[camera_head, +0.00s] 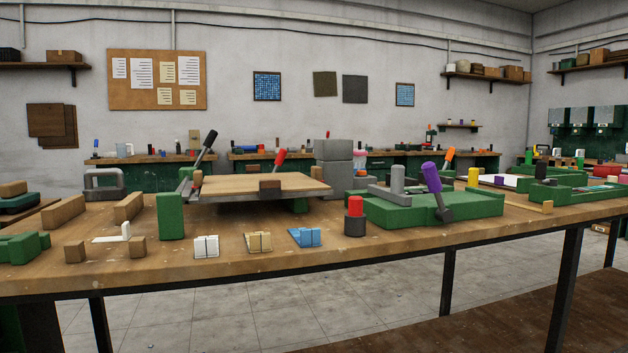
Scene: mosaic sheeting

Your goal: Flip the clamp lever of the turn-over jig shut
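A wooden board (230,185) lies on a grey frame between green supports on the bench, which looks like the turn-over jig. A green upright block (170,216) stands at its front left. A lever with a black handle (207,142) leans up to the right at its back left. A red handle (280,157) rises behind the board; its base is hidden. To the right, a green fixture (395,212) carries a lever with a purple handle (431,177), tilted up and left. I cannot tell for certain which handle is the jig's clamp lever. My gripper is not in view.
Small white (206,246), tan (259,242) and blue (305,237) pieces lie along the bench front. A red-topped black cylinder (355,217) stands beside the green fixture. Wooden blocks (63,212) lie at left. Grey blocks (334,160) stand behind. The front bench edge (300,268) is mostly bare.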

